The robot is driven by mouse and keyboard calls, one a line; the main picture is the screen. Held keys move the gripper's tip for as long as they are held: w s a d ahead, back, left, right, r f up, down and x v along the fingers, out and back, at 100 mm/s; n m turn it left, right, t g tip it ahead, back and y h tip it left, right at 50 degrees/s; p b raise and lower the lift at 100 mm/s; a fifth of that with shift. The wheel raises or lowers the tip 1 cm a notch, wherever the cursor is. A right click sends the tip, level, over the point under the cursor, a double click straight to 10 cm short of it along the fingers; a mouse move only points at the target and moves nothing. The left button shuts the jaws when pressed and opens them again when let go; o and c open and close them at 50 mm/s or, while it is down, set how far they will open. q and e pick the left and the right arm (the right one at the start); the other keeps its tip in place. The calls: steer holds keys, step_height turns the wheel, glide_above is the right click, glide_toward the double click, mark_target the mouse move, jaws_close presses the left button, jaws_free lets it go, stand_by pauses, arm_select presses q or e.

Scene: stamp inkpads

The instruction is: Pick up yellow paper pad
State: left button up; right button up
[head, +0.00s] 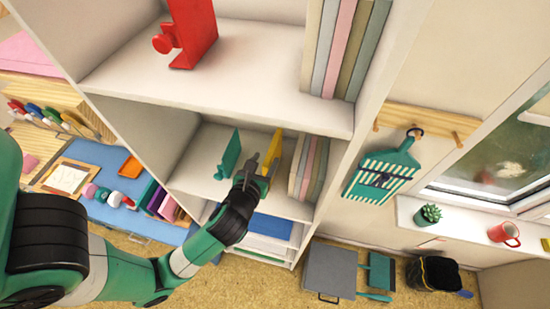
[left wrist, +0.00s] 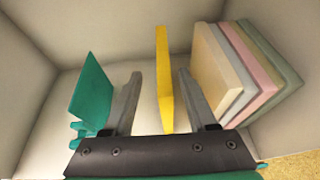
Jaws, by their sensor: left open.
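The yellow paper pad (head: 272,152) stands upright on the middle shelf. In the left wrist view the yellow pad (left wrist: 164,80) stands between the two fingers of my left gripper (left wrist: 155,100), with a gap on each side. My left gripper (head: 260,172) is open and reaches into the shelf compartment in the head view. Part of the pad is hidden behind the gripper in the head view. My right gripper is not in view.
A teal bookend (left wrist: 92,95) stands left of the fingers. Several upright pads (left wrist: 240,70) stand close on the right, beside the compartment wall. A red bookend (head: 190,35) is on the shelf above. Blue items (head: 265,227) lie on the shelf below.

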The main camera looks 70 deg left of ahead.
mark_target(273, 150)
arm_select(q)
steer(key=x, duration=0.6)
steer(key=shift+w+a+p, duration=0.15)
steer(key=shift+w+p, duration=0.25)
jaws_close()
steer(key=shift+r, duration=0.1)
stand_by(1.0)
